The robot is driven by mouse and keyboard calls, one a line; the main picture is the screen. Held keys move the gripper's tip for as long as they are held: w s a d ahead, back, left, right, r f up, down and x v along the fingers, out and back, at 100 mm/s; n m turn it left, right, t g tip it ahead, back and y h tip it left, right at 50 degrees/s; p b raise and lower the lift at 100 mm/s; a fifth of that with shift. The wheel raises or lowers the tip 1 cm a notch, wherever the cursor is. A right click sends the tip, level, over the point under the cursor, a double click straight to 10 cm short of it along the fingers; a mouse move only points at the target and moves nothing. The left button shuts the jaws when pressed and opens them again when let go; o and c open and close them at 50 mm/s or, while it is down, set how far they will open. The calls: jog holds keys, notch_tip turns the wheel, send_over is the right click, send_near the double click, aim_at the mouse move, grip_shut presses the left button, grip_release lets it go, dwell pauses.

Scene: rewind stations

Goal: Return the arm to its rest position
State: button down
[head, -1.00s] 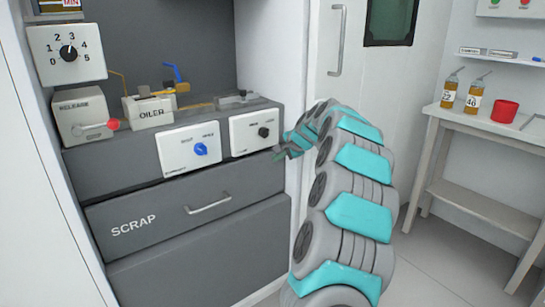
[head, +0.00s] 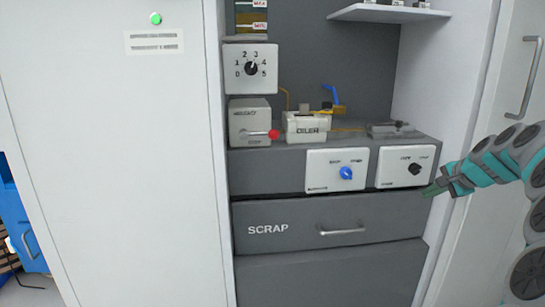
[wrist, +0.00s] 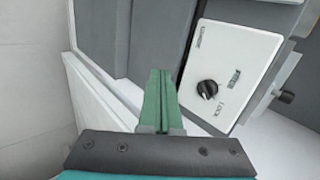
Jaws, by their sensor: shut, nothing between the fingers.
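My arm (head: 500,158) reaches in from the right edge of the head view, with grey and teal links. My gripper (head: 433,192) points left, close to the right end of the grey station, just below and right of the panel with the black knob (head: 406,166). In the wrist view my gripper (wrist: 160,80) shows two green fingers pressed together with nothing between them. The black knob panel (wrist: 236,62) is to the right of the fingers there, apart from them.
The station has a SCRAP drawer (head: 290,236), a blue-knob panel (head: 336,170), an OILER box (head: 306,126), a red-tipped lever box (head: 249,122) and a numbered dial (head: 250,69). A white cabinet (head: 115,180) stands left. A door with a handle (head: 530,77) is behind my arm.

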jog(key=s+a+f+n+g+y, duration=0.1)
jog(key=s+a+n, duration=0.2)
jog(key=a, duration=0.6)
jog(key=s+a+f+n+g+y, duration=0.1)
jog(key=s+a+n+g, duration=0.1)
jog(key=a, duration=0.6)
jog(key=s+a+f+n+g, duration=0.3)
jog(key=s+a+f+n, duration=0.15)
jog(key=s+a, duration=0.7)
jog(key=s+a+f+n+g+h, duration=0.1)
jog(key=s+f+n, duration=0.1)
jog(key=s, duration=0.6)
jog(key=s+a+f+n+g+h, duration=0.1)
jog(key=s+f, duration=0.3)
jog(key=s, duration=0.5)
jog(key=s+a+f+n+g+h, duration=0.1)
jog(key=s+a+f+n+g, duration=0.1)
jog(key=s, duration=0.7)
jog(key=shift+a+f+n+g, duration=0.4)
jog(key=shift+f+n, duration=0.15)
jog(key=shift+n, duration=0.3)
jog(key=shift+s, duration=0.1)
